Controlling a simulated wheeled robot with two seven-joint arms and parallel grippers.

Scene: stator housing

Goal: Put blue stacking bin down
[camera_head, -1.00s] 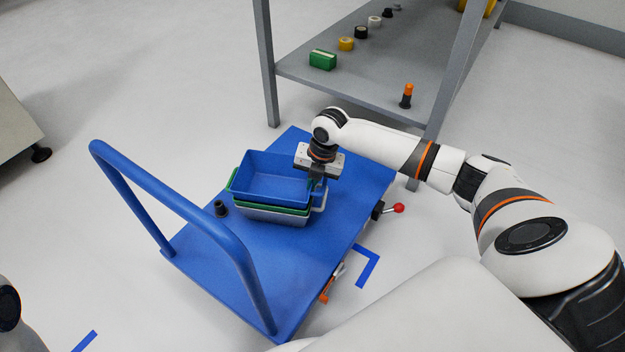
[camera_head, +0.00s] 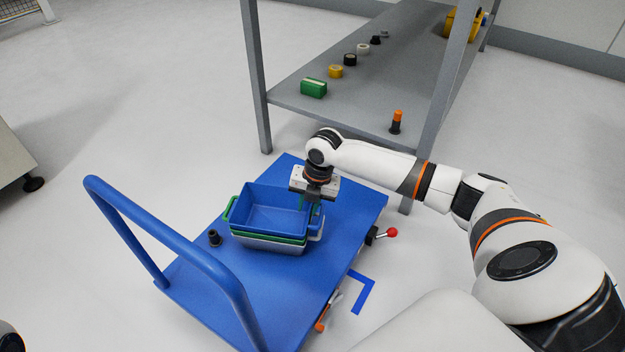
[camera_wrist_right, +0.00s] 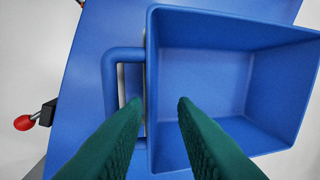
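The blue stacking bin (camera_head: 272,218) sits on top of a green bin (camera_head: 266,238) and a grey bin (camera_head: 268,247), in a stack on the blue cart. It looks level. My right gripper (camera_head: 312,207) is at the bin's right side. In the right wrist view the blue bin (camera_wrist_right: 205,82) shows empty, and the green fingers of my right gripper (camera_wrist_right: 160,102) are apart. One finger is over the inside and the other over the handle side, with the bin's wall between them and gaps visible. My left gripper is out of view.
The cart deck (camera_head: 345,220) has free room around the stack. A dark cylindrical part (camera_head: 214,238) stands left of it. The cart's blue handle (camera_head: 175,240) rises at the left. A grey shelf (camera_head: 370,100) with several small items stands behind.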

